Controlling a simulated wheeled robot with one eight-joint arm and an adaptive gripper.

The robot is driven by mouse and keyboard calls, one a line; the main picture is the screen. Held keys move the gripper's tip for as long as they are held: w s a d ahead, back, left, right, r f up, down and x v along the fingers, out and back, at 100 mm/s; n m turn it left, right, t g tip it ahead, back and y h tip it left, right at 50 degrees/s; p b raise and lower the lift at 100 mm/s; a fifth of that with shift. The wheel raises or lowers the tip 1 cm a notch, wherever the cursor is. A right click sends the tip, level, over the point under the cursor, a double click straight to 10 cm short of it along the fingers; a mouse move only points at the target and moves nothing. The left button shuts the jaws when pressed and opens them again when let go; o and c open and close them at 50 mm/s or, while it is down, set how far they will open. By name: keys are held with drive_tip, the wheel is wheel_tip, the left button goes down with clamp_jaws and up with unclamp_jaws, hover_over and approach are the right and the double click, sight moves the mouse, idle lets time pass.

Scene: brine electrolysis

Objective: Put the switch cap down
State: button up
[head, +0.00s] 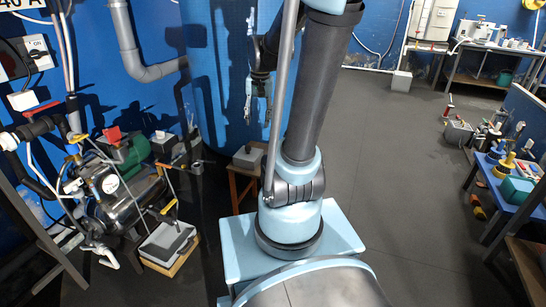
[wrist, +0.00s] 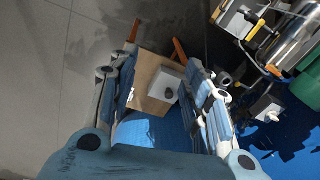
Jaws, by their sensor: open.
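A small pale grey block with a dark round knob, which looks like the switch cap (wrist: 164,86), rests on a small wooden stool (wrist: 145,97). In the head view the cap (head: 247,157) sits on top of the stool (head: 234,188), beside the blue tank. My gripper (wrist: 160,70) is open, and its fingers appear on either side of the cap in the wrist view. In the head view my gripper (head: 257,107) hangs above the stool, apart from the cap, partly behind my arm. I see nothing held between the fingers.
A metal pump with a gauge (head: 110,184) and pipes stands at the left. A grey box on a wooden base (head: 168,243) lies on the floor near it. The blue tank (head: 215,60) stands behind the stool. Benches line the right side; the middle floor (head: 390,150) is clear.

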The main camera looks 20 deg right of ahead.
drive_tip(key=s+f+n, duration=0.2)
drive_tip(key=s+f, duration=0.1)
drive_tip(key=s, duration=0.5)
drive_tip(key=s+d+f+n+t, duration=0.1)
drive_tip(key=s+f+n, duration=0.1)
drive_tip(key=s, duration=0.7)
drive_tip(key=shift+d+f+n+h, duration=0.2)
drive_tip(key=shift+f+n+h, duration=0.15)
drive_tip(key=shift+f, duration=0.3)
drive_tip(key=shift+w+f, duration=0.2)
drive_tip(key=shift+w, duration=0.3)
drive_tip(key=shift+c, duration=0.3)
